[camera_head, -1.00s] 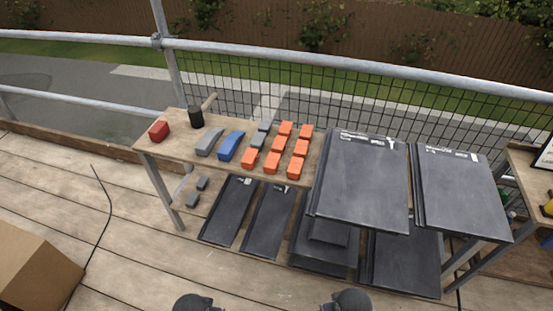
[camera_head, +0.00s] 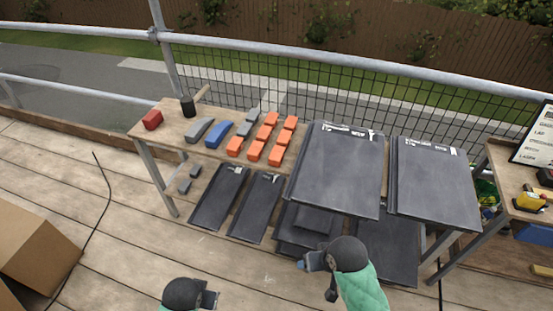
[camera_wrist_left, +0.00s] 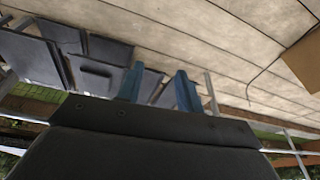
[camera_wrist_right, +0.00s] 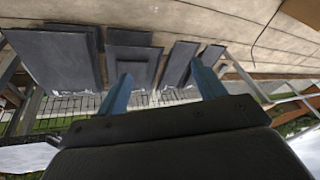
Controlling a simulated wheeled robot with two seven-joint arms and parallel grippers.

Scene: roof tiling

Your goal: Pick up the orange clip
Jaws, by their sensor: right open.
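Several orange clips (camera_head: 256,150) lie in rows on the wooden bench, left of the dark roof tiles. My right gripper (camera_head: 308,262) is at the front of the scene, low and to the right of the clips, well apart from them. In the right wrist view its two blue fingers (camera_wrist_right: 161,90) are spread with nothing between them. My left gripper (camera_head: 213,299) is at the bottom edge, far below the bench. In the left wrist view its blue fingers (camera_wrist_left: 158,86) stand apart and empty. No clip shows clearly in either wrist view.
Blue (camera_head: 218,134) and grey (camera_head: 199,130) blocks, a red block (camera_head: 152,119) and a black mallet (camera_head: 188,106) share the bench. Large dark tiles (camera_head: 338,165) stand at bench height on the right. More tiles (camera_head: 219,197) lie below. A cardboard box (camera_head: 35,240) is at left.

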